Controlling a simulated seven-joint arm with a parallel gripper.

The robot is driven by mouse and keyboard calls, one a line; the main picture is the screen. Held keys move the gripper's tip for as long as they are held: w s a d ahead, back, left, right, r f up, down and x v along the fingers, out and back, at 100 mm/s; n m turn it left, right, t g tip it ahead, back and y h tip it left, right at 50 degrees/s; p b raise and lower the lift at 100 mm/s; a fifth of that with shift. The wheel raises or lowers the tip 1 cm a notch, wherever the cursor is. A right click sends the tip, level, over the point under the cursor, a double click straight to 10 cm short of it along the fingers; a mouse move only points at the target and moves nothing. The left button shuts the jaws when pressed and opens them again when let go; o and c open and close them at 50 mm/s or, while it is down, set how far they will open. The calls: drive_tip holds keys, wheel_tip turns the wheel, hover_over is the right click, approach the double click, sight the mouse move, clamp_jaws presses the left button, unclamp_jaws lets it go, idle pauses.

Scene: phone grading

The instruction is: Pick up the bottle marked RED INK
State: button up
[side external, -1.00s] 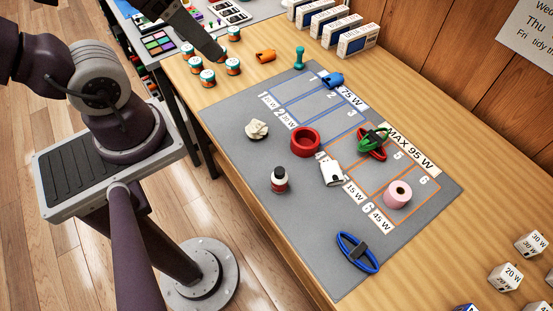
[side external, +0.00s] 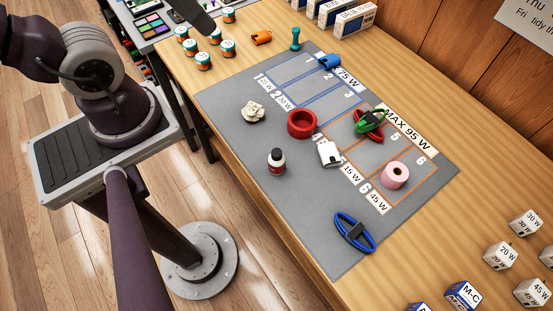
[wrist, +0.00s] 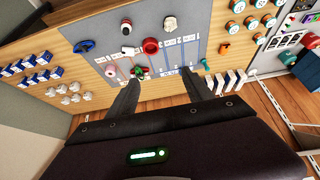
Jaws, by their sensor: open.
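A small bottle (side external: 277,161) with a black cap, a white label band and a red lower part stands upright on the grey mat (side external: 300,235), left of the middle, in the side external view. Its label is too small to read. The bottle also shows near the top of the wrist view (wrist: 126,28). My gripper (wrist: 163,80) has its two fingers spread with nothing between them. It is well away from the bottle, which lies farther up and to the left in the wrist view. In the side external view only a dark tip of it shows at the top edge.
Near the bottle are a red ring (side external: 301,124), a white block (side external: 329,153), crumpled paper (side external: 253,112) and a blue cable loop (side external: 355,233). A pink roll (side external: 394,176) and a green-and-red bundle (side external: 368,125) lie right. Several small jars (side external: 203,61) stand at the back left.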

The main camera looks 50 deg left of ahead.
sight(278, 163)
drive_tip(key=w+a+r+m+t+y, duration=0.1)
drive_tip(key=w+a+r+m+t, duration=0.1)
drive_tip(key=w+a+r+t, duration=0.45)
drive_tip(key=w+a+r+m+t+y, duration=0.25)
drive_tip(key=w+r, duration=0.45)
drive_tip(key=w, duration=0.7)
drive_tip(key=s+d+f+m+g+h, duration=0.35)
drive_tip(key=d+f+m+h, duration=0.25)
drive_tip(key=d+m+h, duration=0.45)
drive_tip(key=s+d+f+g+h, duration=0.2)
drive_tip(key=s+f+g+h, duration=0.35)
drive_tip(key=s+g, duration=0.4)
drive_tip(key=shift+t+h, duration=0.25)
drive_tip(key=shift+t, duration=0.45)
drive_tip(key=f, duration=1.1)
drive_tip(key=s+f, duration=0.1)
drive_tip(key=f, duration=2.3)
drive_tip(key=shift+s+d, duration=0.2)
drive_tip(key=shift+d, duration=0.15)
drive_tip(key=x, duration=0.6)
drive_tip(key=shift+d+r, duration=0.15)
drive_tip(key=shift+d, duration=0.1)
drive_tip(key=shift+w+d, duration=0.15)
drive_tip(key=shift+d, duration=0.1)
clamp_jaws()
